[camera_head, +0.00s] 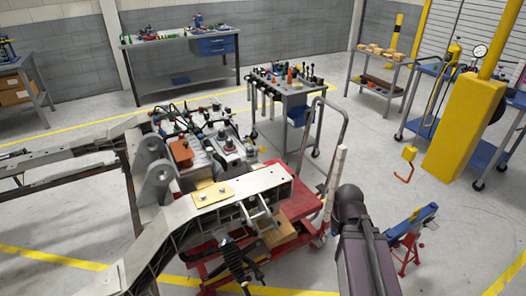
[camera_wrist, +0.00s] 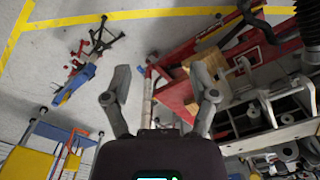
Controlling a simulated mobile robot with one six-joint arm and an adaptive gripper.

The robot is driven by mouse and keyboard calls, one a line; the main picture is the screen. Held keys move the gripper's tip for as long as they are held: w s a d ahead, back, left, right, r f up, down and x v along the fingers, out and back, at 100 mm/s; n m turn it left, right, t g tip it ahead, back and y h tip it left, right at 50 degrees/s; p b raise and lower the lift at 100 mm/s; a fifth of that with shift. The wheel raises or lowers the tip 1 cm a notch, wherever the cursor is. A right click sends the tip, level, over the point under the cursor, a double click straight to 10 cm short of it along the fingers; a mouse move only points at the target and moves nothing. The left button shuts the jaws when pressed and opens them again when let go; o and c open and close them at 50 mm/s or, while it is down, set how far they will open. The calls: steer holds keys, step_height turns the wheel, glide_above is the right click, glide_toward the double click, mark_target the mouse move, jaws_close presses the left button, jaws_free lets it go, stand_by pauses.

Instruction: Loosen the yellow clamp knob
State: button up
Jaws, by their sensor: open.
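I cannot make out a yellow clamp knob for certain in either view. In the head view a flat yellowish plate (camera_head: 212,193) with small bolts lies on the grey chassis rail (camera_head: 245,190), and a small yellow spot shows beside the engine parts (camera_head: 225,147). My gripper (camera_wrist: 160,80) is open and empty in the wrist view, its two fingers wide apart above the floor and the red lift cart (camera_wrist: 178,92). The grey chassis rail (camera_wrist: 270,118) is to the right of the fingers, apart from them. In the head view my dark arm hides the gripper.
A pale upright post (camera_head: 337,180) stands close to my arm. The red cart (camera_head: 302,200) has a grey push handle. A blue and red stand (camera_head: 411,232) and a yellow column (camera_head: 466,125) are on the right. Open floor lies between them.

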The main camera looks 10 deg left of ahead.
steer(key=w+a+f+m+t+y+b, duration=0.2)
steer(key=w+a+f+m+y+b, duration=0.15)
steer(key=w+a, duration=0.35)
steer(key=m+t+y+b, duration=0.8)
steer(key=m+t+b, duration=0.3)
steer(key=m, duration=0.9)
glide_toward(264, 151)
steer(key=shift+g, duration=0.3)
steer(key=s, duration=0.1)
steer(key=s+d, duration=0.1)
steer(key=s, duration=0.1)
steer(key=shift+s+d+f+b, duration=0.35)
steer(key=shift+s+f, duration=0.05)
steer(key=shift+w+d+r+m+t, duration=0.1)
steer(key=shift+w+r+m+t, duration=0.15)
steer(key=shift+m, duration=0.3)
steer(key=shift+w+d+r+m+t, duration=0.1)
steer(key=shift+w+m+t, duration=0.05)
steer(key=shift+w+m, duration=0.3)
steer(key=x, duration=1.3)
steer(key=shift+w+a+r, duration=0.1)
steer(key=shift+w+a, duration=0.1)
steer(key=shift+a, duration=0.2)
